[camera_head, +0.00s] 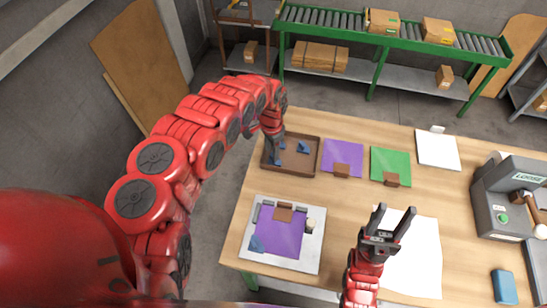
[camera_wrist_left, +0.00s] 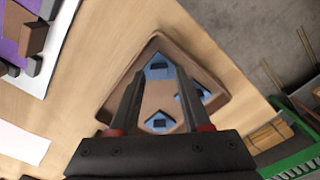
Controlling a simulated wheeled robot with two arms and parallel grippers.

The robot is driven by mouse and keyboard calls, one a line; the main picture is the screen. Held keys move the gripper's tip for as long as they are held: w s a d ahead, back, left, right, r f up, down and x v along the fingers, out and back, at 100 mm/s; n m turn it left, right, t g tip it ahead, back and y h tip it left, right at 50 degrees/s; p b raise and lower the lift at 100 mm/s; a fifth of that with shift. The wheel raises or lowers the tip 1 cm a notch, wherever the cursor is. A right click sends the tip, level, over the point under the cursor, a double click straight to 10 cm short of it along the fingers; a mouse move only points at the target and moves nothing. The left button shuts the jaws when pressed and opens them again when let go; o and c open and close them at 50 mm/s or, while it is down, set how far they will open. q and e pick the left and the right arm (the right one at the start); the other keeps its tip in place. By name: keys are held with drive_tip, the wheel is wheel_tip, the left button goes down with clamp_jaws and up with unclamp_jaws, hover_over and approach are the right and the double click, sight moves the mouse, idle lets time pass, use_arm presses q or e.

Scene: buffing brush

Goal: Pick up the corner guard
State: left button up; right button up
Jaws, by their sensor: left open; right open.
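Several small blue corner guards lie in a shallow brown tray (camera_head: 316,160) at the table's far left; one blue corner guard (camera_head: 303,147) shows clear of the arm. In the left wrist view the tray (camera_wrist_left: 222,82) holds a corner guard (camera_wrist_left: 158,66) between the fingertips, another (camera_wrist_left: 160,123) nearer the palm, and a third partly behind the right finger. My left gripper (camera_head: 275,150) is open over the tray, pointing down, with nothing held. My right gripper (camera_head: 395,212) is open and empty above the front of the table. Another blue corner piece (camera_head: 257,244) sits on the white fixture's lower left corner.
The white fixture (camera_head: 308,256) carries a purple sheet and several small blocks. Purple (camera_head: 343,153) and green (camera_head: 390,163) squares with brown brushes lie right of the tray. White paper (camera_head: 415,265), a grey machine (camera_head: 495,210) and a blue box (camera_head: 504,286) are further right.

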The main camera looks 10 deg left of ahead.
use_arm(q)
drive_tip(key=shift+s+d+f, duration=0.1)
drive_tip(key=shift+d+f, duration=0.1)
drive_tip(key=shift+f, duration=0.7)
drive_tip(key=shift+a+f+p, duration=0.1)
drive_tip(key=shift+f+p, duration=0.25)
drive_tip(key=shift+f, duration=0.4)
clamp_jaws()
